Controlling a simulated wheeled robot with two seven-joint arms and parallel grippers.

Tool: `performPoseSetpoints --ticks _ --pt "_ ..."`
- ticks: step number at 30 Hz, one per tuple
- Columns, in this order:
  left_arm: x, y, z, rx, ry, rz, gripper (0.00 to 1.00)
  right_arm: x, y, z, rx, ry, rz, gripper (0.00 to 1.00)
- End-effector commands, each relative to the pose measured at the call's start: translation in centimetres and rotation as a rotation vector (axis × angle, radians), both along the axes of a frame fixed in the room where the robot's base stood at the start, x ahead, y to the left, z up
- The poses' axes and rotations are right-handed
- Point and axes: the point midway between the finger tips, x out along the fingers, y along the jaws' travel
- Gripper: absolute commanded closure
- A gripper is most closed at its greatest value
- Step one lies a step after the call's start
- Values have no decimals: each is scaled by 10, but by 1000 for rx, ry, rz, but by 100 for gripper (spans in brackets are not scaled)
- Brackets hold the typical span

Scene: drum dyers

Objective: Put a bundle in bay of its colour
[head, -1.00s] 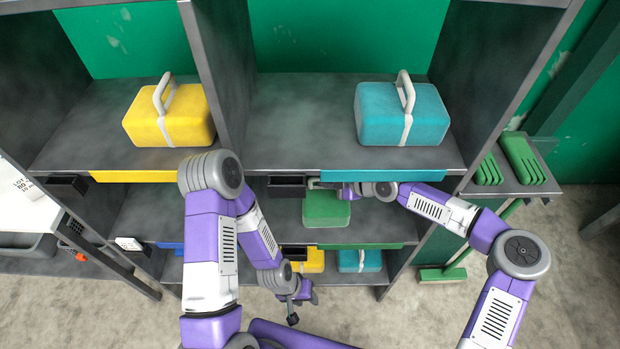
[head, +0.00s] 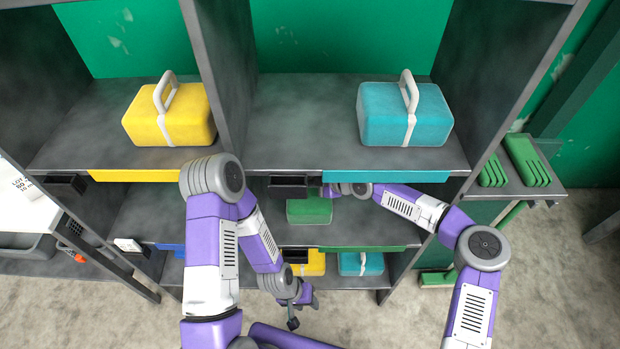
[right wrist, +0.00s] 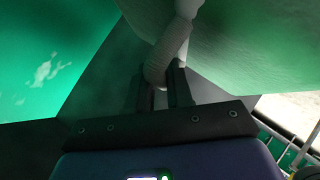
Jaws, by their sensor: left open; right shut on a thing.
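A green bundle (head: 309,211) is in the green-labelled middle bay (head: 369,248), seen below the upper shelf in the head view. My right gripper (right wrist: 160,84) is shut on its pale handle (right wrist: 172,50), and the bundle's green body (right wrist: 225,45) fills the upper right of the right wrist view. In the head view the upper shelf edge partly hides this grip. I cannot tell whether the bundle touches the shelf floor. My left gripper (head: 292,314) is open and empty, low in front of the rack.
A yellow bundle (head: 185,118) and a teal bundle (head: 385,115) stand in the upper bays. Another yellow bundle (head: 314,265) and teal bundle (head: 350,264) sit lower down. A blue label strip (head: 170,247) marks the bay at left. Dark dividers and shelf edges surround the right arm.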

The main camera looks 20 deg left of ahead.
Motion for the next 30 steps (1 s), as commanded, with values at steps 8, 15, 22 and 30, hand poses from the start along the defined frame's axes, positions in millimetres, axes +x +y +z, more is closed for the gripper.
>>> performPoseSetpoints --ticks 8,15,22,30 --pt "0 0 -1 0 0 0 57 0 0 -1 0 -1 1 56" --pt "0 0 -1 0 0 0 57 0 0 -1 0 1 1 54" --pt "0 0 4 0 0 0 57 -4 -16 11 -1 -3 -1 54" --pt "0 0 11 0 0 0 57 -16 -52 34 0 0 -2 54"
